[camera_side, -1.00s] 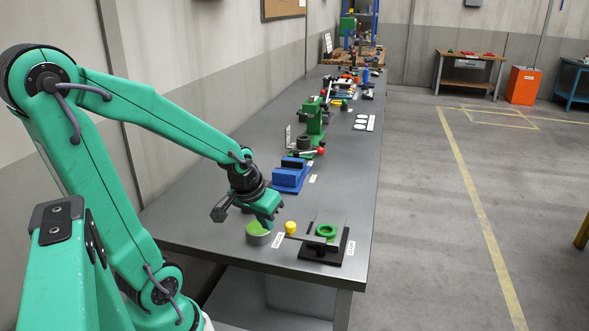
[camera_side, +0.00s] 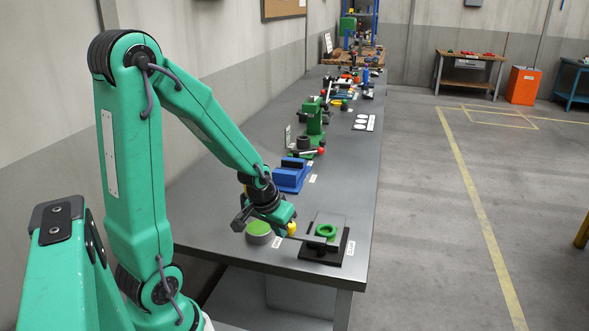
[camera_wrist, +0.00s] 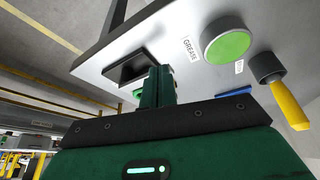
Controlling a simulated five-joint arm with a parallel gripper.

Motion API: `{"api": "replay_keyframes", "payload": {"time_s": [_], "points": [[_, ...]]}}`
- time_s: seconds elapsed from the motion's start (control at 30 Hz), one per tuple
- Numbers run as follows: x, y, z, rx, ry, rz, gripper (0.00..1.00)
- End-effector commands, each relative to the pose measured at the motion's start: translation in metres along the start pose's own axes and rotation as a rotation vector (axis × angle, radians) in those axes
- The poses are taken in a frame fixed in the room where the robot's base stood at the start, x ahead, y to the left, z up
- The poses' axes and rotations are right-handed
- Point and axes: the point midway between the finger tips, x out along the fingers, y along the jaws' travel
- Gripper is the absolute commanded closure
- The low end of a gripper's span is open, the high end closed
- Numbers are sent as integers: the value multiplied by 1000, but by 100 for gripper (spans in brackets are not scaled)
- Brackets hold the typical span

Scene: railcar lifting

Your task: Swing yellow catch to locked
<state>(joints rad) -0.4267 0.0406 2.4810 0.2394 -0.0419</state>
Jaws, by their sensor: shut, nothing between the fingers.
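The yellow catch knob (camera_side: 291,227) is at the left end of a pale lever bar (camera_side: 308,239). The bar runs right to a black base (camera_side: 321,254) with a green ring (camera_side: 326,231) at the table's front edge. My gripper (camera_side: 284,229) is shut and empty, at the knob's left and partly in front of it. Whether they touch cannot be told. In the wrist view my shut fingers (camera_wrist: 158,84) overlap part of the black base (camera_wrist: 125,66), and the knob does not show clearly there.
A green-topped round tin (camera_side: 259,232) stands just left of the gripper. A blue block (camera_side: 290,177) sits behind. In the wrist view a yellow handle with a dark end (camera_wrist: 288,105) shows at the right. Open floor (camera_side: 430,240) lies right of the table (camera_side: 215,185).

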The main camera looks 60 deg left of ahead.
Motion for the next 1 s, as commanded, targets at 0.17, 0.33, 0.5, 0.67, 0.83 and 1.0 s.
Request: {"api": "replay_keyframes", "payload": {"time_s": [0.17,0.33,0.5,0.67,0.83,1.0], "points": [[4,0,-9,0,-1,-1,100],[5,0,-12,0,-1,-1,100],[4,0,-12,0,-1,-1,100],[5,0,-12,2,-1,-1,100],[5,-2,-13,21,-2,-2,100],[6,-3,-15,45,-2,-4,100]]}}
